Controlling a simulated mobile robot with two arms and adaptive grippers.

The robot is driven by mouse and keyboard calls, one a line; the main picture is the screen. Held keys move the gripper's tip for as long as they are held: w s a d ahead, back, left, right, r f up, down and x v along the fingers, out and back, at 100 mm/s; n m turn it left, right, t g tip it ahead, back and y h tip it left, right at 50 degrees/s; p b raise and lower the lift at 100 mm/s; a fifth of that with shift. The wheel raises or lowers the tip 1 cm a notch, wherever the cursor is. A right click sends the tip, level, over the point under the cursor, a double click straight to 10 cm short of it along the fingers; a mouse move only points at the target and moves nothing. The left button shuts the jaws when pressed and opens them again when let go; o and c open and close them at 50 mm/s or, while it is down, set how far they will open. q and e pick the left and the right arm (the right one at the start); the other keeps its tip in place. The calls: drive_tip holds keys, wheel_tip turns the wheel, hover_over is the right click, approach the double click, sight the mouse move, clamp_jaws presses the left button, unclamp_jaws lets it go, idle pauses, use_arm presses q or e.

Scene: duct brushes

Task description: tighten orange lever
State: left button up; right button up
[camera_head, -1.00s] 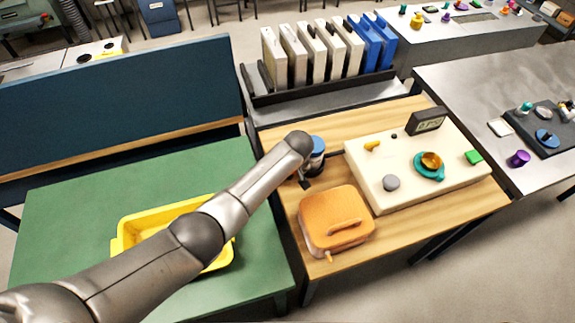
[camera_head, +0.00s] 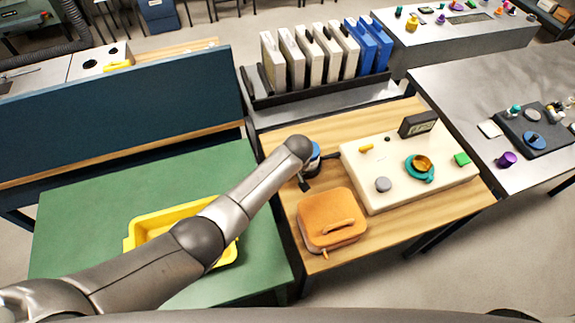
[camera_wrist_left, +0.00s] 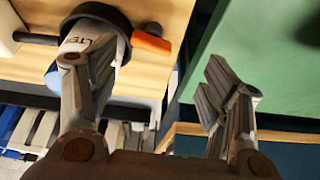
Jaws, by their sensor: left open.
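The orange lever (camera_wrist_left: 151,42) shows in the left wrist view, sticking out from a black ring (camera_wrist_left: 104,15) on a white body with partial lettering. A dark rod (camera_wrist_left: 36,38) leaves the ring's other side. My left gripper (camera_wrist_left: 150,78) is open. One finger overlaps the lettered body and ring in the picture; the other is beyond the lever, against the green tabletop. In the head view my left wrist hides most of the gripper and of a blue-topped canister (camera_head: 314,160); the lever cannot be made out there.
On the wooden table stand an orange case (camera_head: 325,212) and a cream panel (camera_head: 400,190) with a teal-ringed knob and small display. A yellow tray (camera_head: 150,228) lies on the green table (camera_head: 75,225) under my arm. White and blue binders (camera_head: 320,50) stand in a rack behind.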

use_arm(q)
drive_tip(key=v, duration=0.3)
drive_tip(key=p+v, duration=0.1)
drive_tip(key=v, duration=0.1)
drive_tip(key=shift+a, duration=0.2)
idle(0.6)
drive_tip(key=v, duration=0.7)
drive_tip(key=shift+s+r, duration=0.15)
drive_tip(key=shift+r, duration=0.1)
